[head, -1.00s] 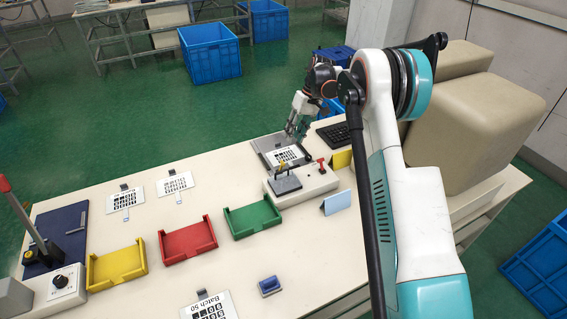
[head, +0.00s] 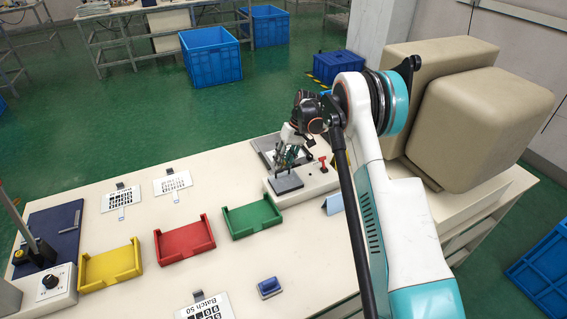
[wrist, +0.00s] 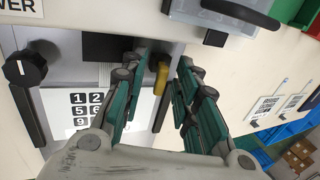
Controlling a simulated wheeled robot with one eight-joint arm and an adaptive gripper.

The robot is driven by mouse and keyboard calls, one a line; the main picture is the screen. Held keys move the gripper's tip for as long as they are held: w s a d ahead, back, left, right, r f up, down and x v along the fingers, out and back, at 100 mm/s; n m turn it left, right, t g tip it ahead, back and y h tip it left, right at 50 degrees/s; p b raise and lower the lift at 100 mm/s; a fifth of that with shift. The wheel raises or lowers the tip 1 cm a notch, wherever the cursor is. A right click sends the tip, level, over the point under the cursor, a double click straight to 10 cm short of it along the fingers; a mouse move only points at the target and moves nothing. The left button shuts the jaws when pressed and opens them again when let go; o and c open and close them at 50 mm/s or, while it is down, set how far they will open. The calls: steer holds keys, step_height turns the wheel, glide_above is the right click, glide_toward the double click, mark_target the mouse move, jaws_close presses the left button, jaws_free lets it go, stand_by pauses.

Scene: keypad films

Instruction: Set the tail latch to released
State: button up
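A small yellow lever (wrist: 161,76) stands between the fingers of my gripper (wrist: 158,68) in the wrist view, nearer the left finger. No label shows on it, so I cannot tell if it is the tail latch. The fingers are apart, and contact with the lever is not clear. In the head view my gripper (head: 286,163) is over the white fixture (head: 310,185) and hides the yellow lever. A red handle (head: 322,160) stands on the fixture to the right. A keypad film with printed numbers (wrist: 88,112) lies beside the lever, partly covered by my left finger.
A black knob (wrist: 27,67) is left of the film in the wrist view. A grey pad (head: 286,183) is at the fixture's front. Green (head: 252,218), red (head: 185,241) and yellow (head: 111,266) trays stand to the left. A blue-handled block (head: 269,288) lies in front.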

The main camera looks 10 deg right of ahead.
jaws_close()
steer(key=shift+w+d+f+y+b, duration=0.1)
steer(key=shift+d+f+y+b, duration=0.2)
steer(key=shift+y, duration=0.6)
steer(key=shift+r, duration=0.15)
jaws_free()
steer(key=shift+d, duration=0.1)
